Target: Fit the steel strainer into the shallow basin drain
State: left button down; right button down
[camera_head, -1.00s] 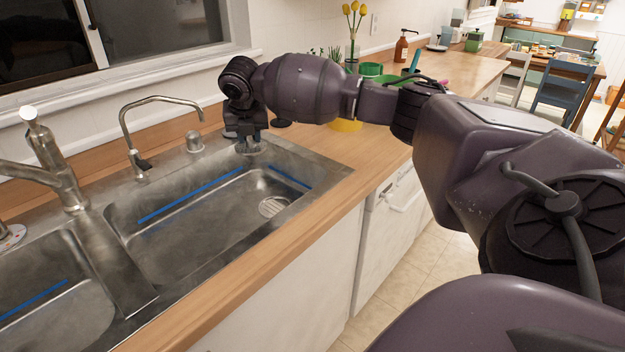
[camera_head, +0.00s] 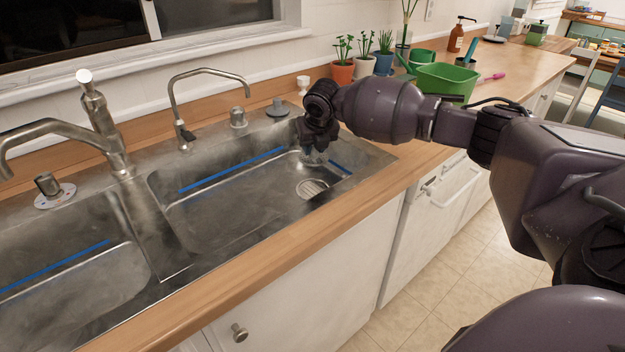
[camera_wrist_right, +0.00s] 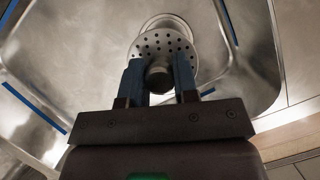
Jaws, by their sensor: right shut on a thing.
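My right gripper (camera_head: 318,148) is shut on the knob of the steel strainer (camera_head: 314,159), held over the right-hand sink basin (camera_head: 225,213). In the right wrist view the strainer (camera_wrist_right: 164,43) is a round, perforated steel disc beyond the fingers (camera_wrist_right: 158,80). The drain (camera_head: 312,188) is a round, pale ring in the basin floor. In the head view it lies just below and in front of the gripper. In the wrist view the drain ring (camera_wrist_right: 168,21) shows partly behind the strainer, which looks above it and offset. My left gripper is out of view.
A second basin (camera_head: 60,280) lies to the left, past a divider. A tall faucet (camera_head: 105,125) and a thin spout (camera_head: 205,75) stand behind. A dark stopper (camera_head: 278,108) sits on the rear deck. Potted plants (camera_head: 343,72) and a green tub (camera_head: 447,82) are behind my arm.

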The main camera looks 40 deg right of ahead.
aim_at(314, 156)
notch_tip(314, 156, down, 4)
jog(key=shift+f, duration=0.2)
notch_tip(314, 156, down, 6)
jog(key=shift+f+b, duration=0.1)
jog(key=shift+b, duration=0.65)
jog(key=shift+f, duration=0.1)
jog(key=c, duration=0.9)
grip_release()
